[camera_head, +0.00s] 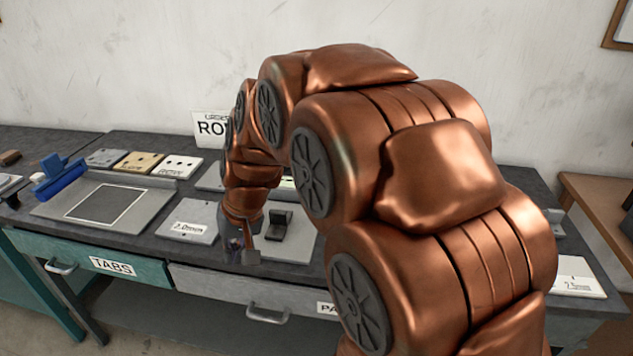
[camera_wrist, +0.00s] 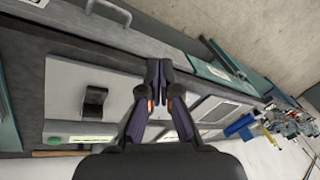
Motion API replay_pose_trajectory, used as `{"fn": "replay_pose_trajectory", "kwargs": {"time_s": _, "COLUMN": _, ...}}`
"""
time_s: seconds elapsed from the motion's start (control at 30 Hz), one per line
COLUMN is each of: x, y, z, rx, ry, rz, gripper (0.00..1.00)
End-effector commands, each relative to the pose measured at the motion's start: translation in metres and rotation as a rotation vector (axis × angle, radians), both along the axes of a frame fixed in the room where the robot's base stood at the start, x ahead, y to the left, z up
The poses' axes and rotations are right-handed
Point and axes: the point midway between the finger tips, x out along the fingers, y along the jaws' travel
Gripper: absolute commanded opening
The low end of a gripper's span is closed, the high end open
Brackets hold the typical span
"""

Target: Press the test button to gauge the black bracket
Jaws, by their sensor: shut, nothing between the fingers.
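The black bracket (camera_head: 279,223) stands on a light grey plate (camera_head: 298,247) on the bench, just right of my gripper. In the wrist view the bracket (camera_wrist: 95,102) sits left of my fingers, apart from them.
Farther left are a grey board with a dark square (camera_head: 104,204) and a blue tool (camera_head: 60,178). Drawers labelled TABS (camera_head: 113,265) and another (camera_head: 247,286) are below the bench. A sign (camera_head: 209,128) stands behind.

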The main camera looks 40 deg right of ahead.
Motion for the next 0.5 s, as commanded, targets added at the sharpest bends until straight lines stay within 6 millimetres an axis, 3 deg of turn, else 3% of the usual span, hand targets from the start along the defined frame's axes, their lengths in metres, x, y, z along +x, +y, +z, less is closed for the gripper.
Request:
{"fn": "replay_pose_trajectory", "kwargs": {"time_s": 0.1, "x": 0.051, "y": -0.045, "z": 0.006, "rx": 0.021, "ry": -0.089, "rz": -0.119, "gripper": 0.0}}
{"fn": "replay_pose_trajectory", "kwargs": {"time_s": 0.2, "x": 0.086, "y": -0.088, "z": 0.011, "rx": 0.031, "ry": -0.164, "rz": -0.218, "gripper": 0.0}}
{"fn": "replay_pose_trajectory", "kwargs": {"time_s": 0.4, "x": 0.138, "y": -0.189, "z": 0.018, "rx": 0.025, "ry": -0.305, "rz": -0.418, "gripper": 0.0}}
{"fn": "replay_pose_trajectory", "kwargs": {"time_s": 0.5, "x": 0.152, "y": -0.242, "z": 0.019, "rx": 0.014, "ry": -0.367, "rz": -0.516, "gripper": 0.0}}
